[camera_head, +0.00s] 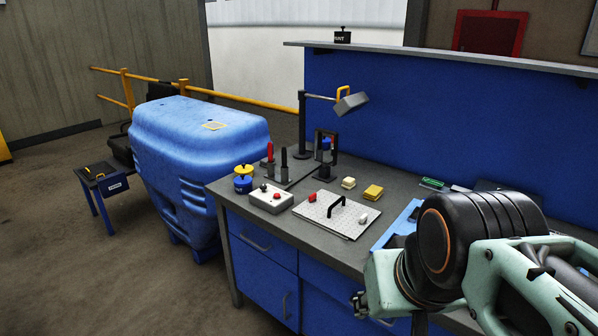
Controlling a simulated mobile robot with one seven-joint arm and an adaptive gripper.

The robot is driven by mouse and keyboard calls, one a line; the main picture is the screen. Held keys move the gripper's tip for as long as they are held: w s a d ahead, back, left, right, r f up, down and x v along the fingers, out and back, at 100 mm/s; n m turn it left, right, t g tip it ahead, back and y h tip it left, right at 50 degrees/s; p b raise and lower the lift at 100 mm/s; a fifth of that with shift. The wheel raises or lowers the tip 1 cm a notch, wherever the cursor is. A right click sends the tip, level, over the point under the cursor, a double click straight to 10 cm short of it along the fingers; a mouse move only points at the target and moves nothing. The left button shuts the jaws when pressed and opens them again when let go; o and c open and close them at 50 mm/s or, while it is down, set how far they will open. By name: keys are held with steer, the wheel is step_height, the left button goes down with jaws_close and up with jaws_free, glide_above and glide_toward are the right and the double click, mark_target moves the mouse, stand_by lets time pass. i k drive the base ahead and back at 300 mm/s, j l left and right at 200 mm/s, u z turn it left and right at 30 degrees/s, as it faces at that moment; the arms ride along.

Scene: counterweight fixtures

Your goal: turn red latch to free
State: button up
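A pale perforated plate (335,226) lies on the grey workbench top, with a black arched handle (336,205) at its middle. A small red piece (312,197), which looks like the red latch, sits at the plate's back left. A small white piece (363,219) sits at its front right. Which way the red latch is turned is too small to tell. My arm comes in at the lower right, in front of the bench and apart from the plate. My gripper's fingers cannot be made out in this view.
Left of the plate are a control box (270,199) with a red button and stacked yellow-and-blue round pieces (243,179). Behind stand upright posts and a lamp (351,103). A blue panel (390,120) and shelf (450,53) bound the back.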

mark_target(311, 198)
steer(key=i+j+z, duration=0.1)
steer(key=i, duration=0.4)
steer(key=i+j, duration=0.3)
steer(key=i, duration=0.2)
steer(key=z, duration=0.05)
